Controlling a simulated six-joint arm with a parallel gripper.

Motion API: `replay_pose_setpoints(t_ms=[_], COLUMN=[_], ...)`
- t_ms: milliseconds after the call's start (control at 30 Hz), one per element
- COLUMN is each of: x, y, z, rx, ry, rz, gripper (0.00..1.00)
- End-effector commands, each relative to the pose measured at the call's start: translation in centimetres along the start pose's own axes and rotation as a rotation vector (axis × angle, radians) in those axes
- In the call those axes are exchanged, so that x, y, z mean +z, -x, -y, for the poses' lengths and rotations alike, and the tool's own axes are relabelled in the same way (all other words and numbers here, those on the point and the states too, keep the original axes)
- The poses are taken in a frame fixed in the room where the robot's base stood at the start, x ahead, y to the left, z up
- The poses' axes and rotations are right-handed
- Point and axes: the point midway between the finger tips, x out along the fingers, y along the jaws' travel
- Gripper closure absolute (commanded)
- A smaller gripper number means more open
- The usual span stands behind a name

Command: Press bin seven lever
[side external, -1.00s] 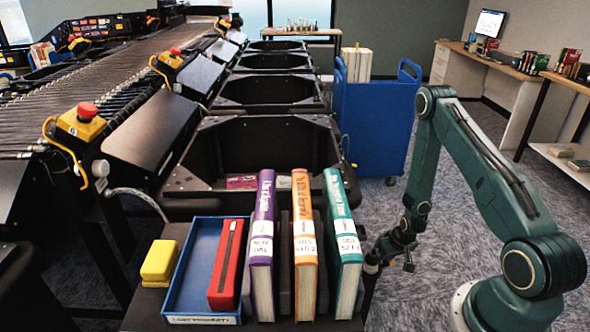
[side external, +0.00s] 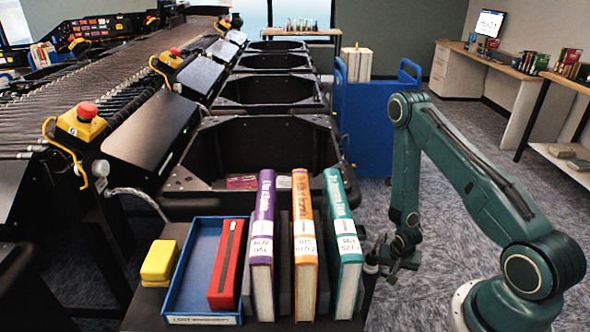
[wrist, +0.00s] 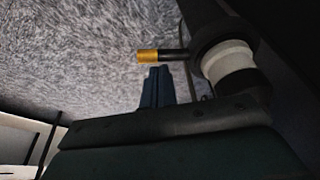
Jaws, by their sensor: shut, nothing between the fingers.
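A lever with a yellow tip (wrist: 148,56) sticks out to the left from a dark post with a pale band (wrist: 228,68) in the wrist view. The post also shows small beside the book stand in the side view (side external: 371,263); the yellow tip cannot be made out there. My gripper (side external: 408,264) is low, just right of the post. In the wrist view my shut, empty fingers (wrist: 157,72) appear close below the lever, near its yellow tip. I see no clear contact. No number seven is readable on the lever.
Upright purple, orange and teal books (side external: 341,240) stand left of my gripper. A blue tray (side external: 190,275) with a red item sits further left. Black bins (side external: 262,150) run along the sorter. A blue cart (side external: 375,125) stands behind. Open carpet lies around my arm.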

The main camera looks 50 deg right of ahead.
Motion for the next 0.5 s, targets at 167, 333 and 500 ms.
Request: replay_pose_setpoints(t_ms=[167, 333, 500], x=[0.67, 0.96, 1.07], y=[0.19, 0.29, 0.32], z=[0.00, 0.00, -0.01], rx=[-0.001, 0.000, 0.000], ry=[0.002, 0.002, 0.002], rz=[0.001, 0.001, 0.001], gripper=[1.00, 1.00, 1.00])
